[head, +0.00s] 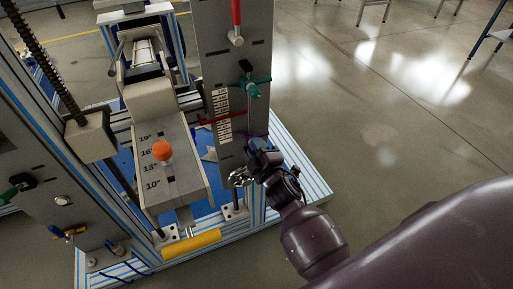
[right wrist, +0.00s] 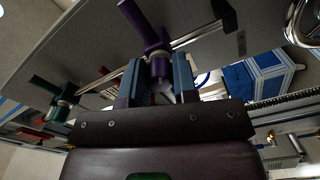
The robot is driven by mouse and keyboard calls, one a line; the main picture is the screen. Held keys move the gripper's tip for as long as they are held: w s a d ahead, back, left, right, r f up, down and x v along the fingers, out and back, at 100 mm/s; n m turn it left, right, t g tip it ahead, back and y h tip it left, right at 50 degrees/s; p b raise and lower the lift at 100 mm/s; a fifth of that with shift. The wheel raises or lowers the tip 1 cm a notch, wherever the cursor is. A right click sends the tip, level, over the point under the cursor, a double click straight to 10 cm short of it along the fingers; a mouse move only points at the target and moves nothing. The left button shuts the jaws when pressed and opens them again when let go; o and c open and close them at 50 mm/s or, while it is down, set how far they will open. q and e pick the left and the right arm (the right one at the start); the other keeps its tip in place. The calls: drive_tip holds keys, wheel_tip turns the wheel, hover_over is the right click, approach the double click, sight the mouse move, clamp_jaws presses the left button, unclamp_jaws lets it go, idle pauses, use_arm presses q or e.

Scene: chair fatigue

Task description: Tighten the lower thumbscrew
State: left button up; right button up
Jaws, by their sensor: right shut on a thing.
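In the right wrist view, a purple thumbscrew (right wrist: 152,42) with a bar handle sits on the grey upright panel. My right gripper (right wrist: 158,76) has its two blue-grey fingers closed on either side of the screw's head. In the head view, my right gripper (head: 258,162) reaches from the lower right to the low part of the panel (head: 230,55) and mostly hides this thumbscrew. A green thumbscrew (head: 250,88) sits higher on the same panel, apart from the gripper; it also shows at the left of the right wrist view (right wrist: 62,100). My left gripper is not in view.
A slanted grey board (head: 180,175) with an orange knob (head: 162,151) and printed inch marks stands left of the panel. A red handle (head: 236,20) is above the green thumbscrew. A yellow roller (head: 190,244) lies low in front. The floor at right is open.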

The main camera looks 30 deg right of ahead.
drive_tip(key=o, duration=0.9)
drive_tip(key=shift+o, duration=0.2)
drive_tip(key=shift+s, duration=0.1)
drive_tip(key=s, duration=1)
drive_tip(key=shift+s+a, duration=0.3)
drive_tip(key=shift+a, duration=0.05)
drive_tip(key=s+d+f+m+g, duration=0.1)
drive_tip(key=s+f+m+g, duration=0.2)
drive_tip(key=s+f+m, duration=0.2)
drive_tip(key=s+d+f+m+g+y, duration=0.1)
drive_tip(key=s+d+f+m+g, duration=0.1)
drive_tip(key=s+f+m+g, duration=0.2)
drive_tip(key=s+f+m, duration=0.1)
drive_tip(key=s+m, duration=0.2)
drive_tip(key=s, duration=0.2)
drive_tip(key=shift+s+d+f, duration=0.3)
drive_tip(key=shift+s+f, duration=0.05)
